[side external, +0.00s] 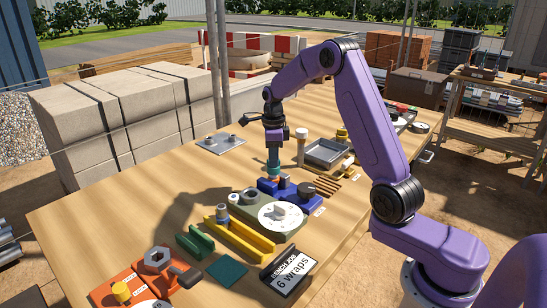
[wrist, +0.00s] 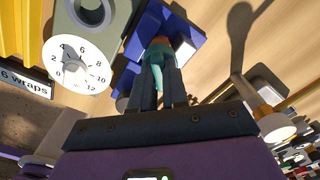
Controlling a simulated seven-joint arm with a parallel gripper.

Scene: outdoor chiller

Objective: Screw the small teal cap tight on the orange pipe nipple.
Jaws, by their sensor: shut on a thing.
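The teal cap (wrist: 159,53) is between the fingertips of my gripper (wrist: 161,72) in the wrist view. My gripper (side external: 273,168) points straight down over the blue fixture (side external: 290,191) in the side external view and is shut on the cap. A little orange of the pipe nipple (wrist: 158,40) shows just beyond the cap, at the blue fixture (wrist: 188,40). The fingers hide much of the cap and nipple, so I cannot tell how far the cap sits on the thread.
A green-grey block with a white numbered dial (side external: 280,216) stands close to the blue fixture. Yellow and green channels (side external: 238,238), a "6 wraps" sign (side external: 289,271) and an orange fixture (side external: 135,288) lie nearer the front. A grey tray (side external: 325,154) is behind.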

